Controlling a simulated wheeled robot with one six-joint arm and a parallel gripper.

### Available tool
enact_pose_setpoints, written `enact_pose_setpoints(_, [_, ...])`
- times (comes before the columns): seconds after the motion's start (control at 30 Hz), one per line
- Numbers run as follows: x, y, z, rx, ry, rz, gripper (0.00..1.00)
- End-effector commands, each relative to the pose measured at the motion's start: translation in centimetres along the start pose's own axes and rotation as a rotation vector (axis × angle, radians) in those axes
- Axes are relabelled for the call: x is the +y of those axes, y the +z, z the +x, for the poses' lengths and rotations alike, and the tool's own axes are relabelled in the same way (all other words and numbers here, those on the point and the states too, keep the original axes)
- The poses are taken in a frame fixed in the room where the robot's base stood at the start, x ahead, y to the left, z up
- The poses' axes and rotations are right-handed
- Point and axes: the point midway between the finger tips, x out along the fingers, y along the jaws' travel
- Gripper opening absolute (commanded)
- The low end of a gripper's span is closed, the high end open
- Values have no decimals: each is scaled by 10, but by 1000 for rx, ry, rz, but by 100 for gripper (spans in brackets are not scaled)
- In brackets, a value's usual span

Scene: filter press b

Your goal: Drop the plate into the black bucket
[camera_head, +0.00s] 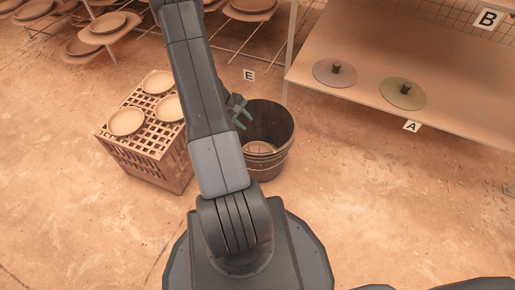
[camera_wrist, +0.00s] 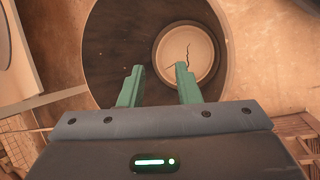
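The black bucket (camera_head: 283,130) stands on the floor beside the crate, partly behind my arm in the head view. In the wrist view I look down into the bucket (camera_wrist: 112,50). A pale plate (camera_wrist: 184,52) with a dark crack lies inside it, low in the bucket and towards one side. It also shows inside the bucket in the head view (camera_head: 261,148). My gripper (camera_wrist: 158,76) is over the bucket's mouth, its two green fingers apart with nothing between them. In the head view my gripper (camera_head: 243,119) is at the bucket's rim area, partly hidden by my arm.
A slatted crate (camera_head: 150,171) with several plates on top stands left of the bucket. Racks with plates are at the back left. A shelf (camera_head: 460,108) with two knobbed discs (camera_head: 335,72) is at the right. The front right floor is clear.

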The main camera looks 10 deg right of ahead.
Motion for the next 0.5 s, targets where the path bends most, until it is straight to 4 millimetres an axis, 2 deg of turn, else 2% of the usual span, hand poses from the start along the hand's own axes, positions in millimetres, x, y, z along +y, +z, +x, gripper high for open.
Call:
enact_pose_setpoints(0.13, [0,0,-4,1,0,0,30])
enact_pose_setpoints(0.23, [1,0,-16,2,1,0,30])
enact_pose_setpoints(0.5, [2,0,-77,4,2,0,30])
